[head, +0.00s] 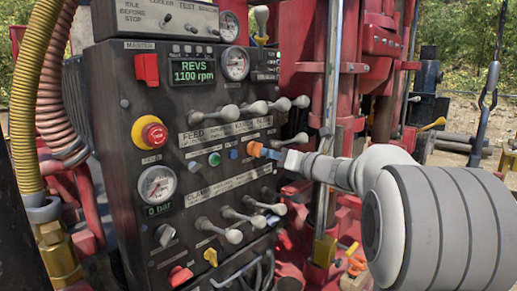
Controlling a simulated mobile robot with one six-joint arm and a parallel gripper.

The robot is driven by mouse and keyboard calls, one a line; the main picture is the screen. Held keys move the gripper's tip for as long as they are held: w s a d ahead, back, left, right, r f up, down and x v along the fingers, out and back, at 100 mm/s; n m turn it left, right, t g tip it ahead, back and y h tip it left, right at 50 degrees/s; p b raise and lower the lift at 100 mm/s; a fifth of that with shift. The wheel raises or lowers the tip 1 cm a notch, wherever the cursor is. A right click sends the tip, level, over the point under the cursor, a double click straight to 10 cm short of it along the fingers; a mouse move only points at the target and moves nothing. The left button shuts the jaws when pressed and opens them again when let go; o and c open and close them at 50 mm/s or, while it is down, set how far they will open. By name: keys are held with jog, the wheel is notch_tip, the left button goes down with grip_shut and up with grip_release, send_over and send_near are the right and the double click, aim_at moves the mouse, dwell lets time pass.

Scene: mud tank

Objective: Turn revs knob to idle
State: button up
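The dark control panel (130,110) fills the left and middle of the head view. Its green display (192,72) reads "REVS 1100 rpm". I cannot tell which control is the revs knob, or whether the tips grip or touch one. Whether the fingers are open or shut does not show.
Several grey levers stick out above (250,108) and below (235,212) the gripper. A red emergency stop (154,134), a gauge (157,184) and a red switch (146,69) are on the left. A vertical metal post (331,90) stands close beside my arm.

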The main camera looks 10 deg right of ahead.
aim_at(256, 149)
jog(key=shift+p+x, duration=0.5)
jog(key=shift+x, duration=1.8)
jog(key=shift+c, duration=0.3)
grip_shut()
jog(key=shift+f, duration=0.1)
